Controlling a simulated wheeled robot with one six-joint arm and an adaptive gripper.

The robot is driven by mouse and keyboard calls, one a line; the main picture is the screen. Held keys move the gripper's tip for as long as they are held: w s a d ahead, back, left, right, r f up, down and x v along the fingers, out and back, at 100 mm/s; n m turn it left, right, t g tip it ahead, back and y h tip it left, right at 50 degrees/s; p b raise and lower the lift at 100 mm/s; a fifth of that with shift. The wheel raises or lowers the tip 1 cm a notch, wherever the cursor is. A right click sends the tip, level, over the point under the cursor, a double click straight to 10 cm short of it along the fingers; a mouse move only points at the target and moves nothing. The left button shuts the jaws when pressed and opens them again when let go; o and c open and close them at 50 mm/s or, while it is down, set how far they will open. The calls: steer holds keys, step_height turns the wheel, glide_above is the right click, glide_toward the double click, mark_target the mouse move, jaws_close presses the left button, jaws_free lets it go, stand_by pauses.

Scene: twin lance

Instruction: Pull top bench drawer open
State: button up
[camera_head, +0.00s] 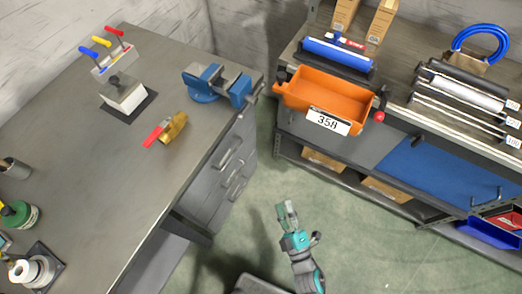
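The grey bench (140,160) on the left has a drawer stack at its right end, under the blue vise. The top bench drawer (222,146) looks shut, with a bar handle (229,153) on its front. Lower drawers (236,185) with similar handles also look shut. My gripper (286,206) is over the green floor, to the right of and below the drawer fronts in the picture, apart from the handles. Its fingers are too small to tell whether they are open or shut. I see nothing clearly held in it.
A blue vise (220,84) sits on the bench corner above the drawers. A brass valve with a red lever (168,130) lies nearby. To the right, a second bench carries an orange bin (325,97) labelled 35A. Green floor (270,165) lies clear between the benches.

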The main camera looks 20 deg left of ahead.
mark_target(232, 154)
steer(key=w+a+n+g+y, duration=0.1)
steer(key=w+a+n+g, duration=0.1)
steer(key=a, duration=0.5)
steer(key=w+a+n+g+y, duration=0.1)
steer(key=w+a+n+y, duration=0.1)
steer(key=a, duration=0.6)
steer(key=w+a+n+g+y, duration=0.1)
steer(key=w+a+n+g, duration=0.1)
steer(key=w+a+n, duration=0.2)
steer(key=shift+w+a+r+n+g+y, duration=0.1)
steer(key=shift+w+a, duration=0.25)
steer(key=shift+a, duration=0.4)
steer(key=shift+w+a+n+g+y, duration=0.1)
steer(key=shift+w+a, duration=0.3)
steer(key=shift+a, duration=0.3)
steer(key=shift+w+a+r+n+g+y, duration=0.1)
steer(key=shift+w+a, duration=0.25)
steer(key=shift+a, duration=0.4)
jaws_close()
